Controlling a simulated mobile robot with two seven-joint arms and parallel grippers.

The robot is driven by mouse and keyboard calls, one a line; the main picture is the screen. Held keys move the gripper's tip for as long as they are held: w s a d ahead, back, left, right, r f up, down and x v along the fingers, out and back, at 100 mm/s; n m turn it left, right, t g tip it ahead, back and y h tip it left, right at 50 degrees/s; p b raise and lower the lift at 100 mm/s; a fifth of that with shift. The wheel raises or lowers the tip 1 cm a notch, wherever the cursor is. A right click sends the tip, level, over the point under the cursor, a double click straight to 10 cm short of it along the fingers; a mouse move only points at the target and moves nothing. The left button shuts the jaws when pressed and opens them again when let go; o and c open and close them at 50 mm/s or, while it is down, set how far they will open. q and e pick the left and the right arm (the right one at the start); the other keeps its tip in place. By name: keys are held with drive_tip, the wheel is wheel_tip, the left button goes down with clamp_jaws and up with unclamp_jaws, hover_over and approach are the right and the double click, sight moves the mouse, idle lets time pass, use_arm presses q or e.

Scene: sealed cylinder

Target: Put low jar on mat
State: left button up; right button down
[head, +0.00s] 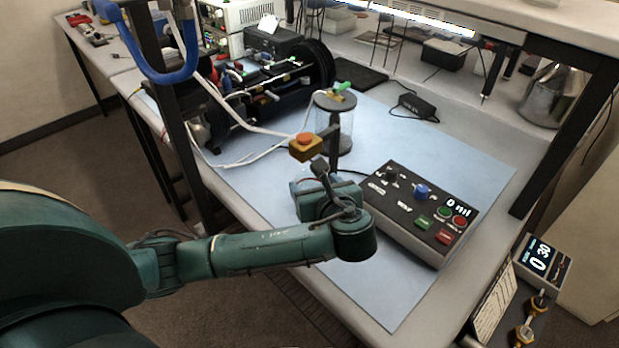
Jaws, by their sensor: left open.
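A clear jar (346,125) with a dark grey lid and a green and yellow fitting on top stands upright on the bench. I see no second jar to compare it with. A large light blue mat (385,290) covers much of the bench, under the jar. A small dark flat pad (358,79) lies behind the jar; I cannot tell which of the two is the task's mat. My left gripper (326,162) is open, just in front of the jar, and partly hides its lower part. Contact cannot be told. My right gripper is out of view.
A yellow box with a red button (305,143) is close to the left gripper. A control box (415,212) with knobs and buttons is to the right. A dark pump-like machine (265,90) with white hoses is at the left. A black adapter (418,106) lies behind.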

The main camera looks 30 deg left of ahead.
use_arm(q)
drive_tip(key=v, duration=0.6)
idle(0.4)
